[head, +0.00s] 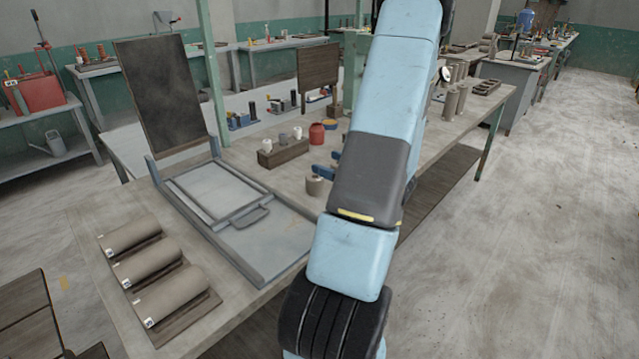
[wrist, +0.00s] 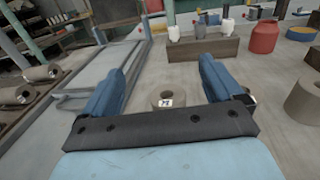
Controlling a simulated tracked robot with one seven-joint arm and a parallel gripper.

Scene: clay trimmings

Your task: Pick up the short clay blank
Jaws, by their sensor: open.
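A short grey-brown clay cylinder with a hole in its top and a white label (wrist: 167,93) stands upright on the bench. In the wrist view it shows between my fingers, nearer the camera than their tips; contact with them cannot be made out. My gripper (wrist: 163,66) is open, its two blue fingers spread wide. In the head view a short clay cylinder (head: 314,186), seemingly the same one, stands beside my blue fingers (head: 326,172), which my arm partly hides. Another clay cylinder (wrist: 305,102) stands at the right in the wrist view.
Three long clay rolls (head: 165,295) lie on boards at the bench's front left. A grey frame with a handle (head: 210,190) lies beside them, with an upright dark panel (head: 160,95). A wooden box (head: 283,153) and a red jar (head: 317,134) stand beyond the cylinder.

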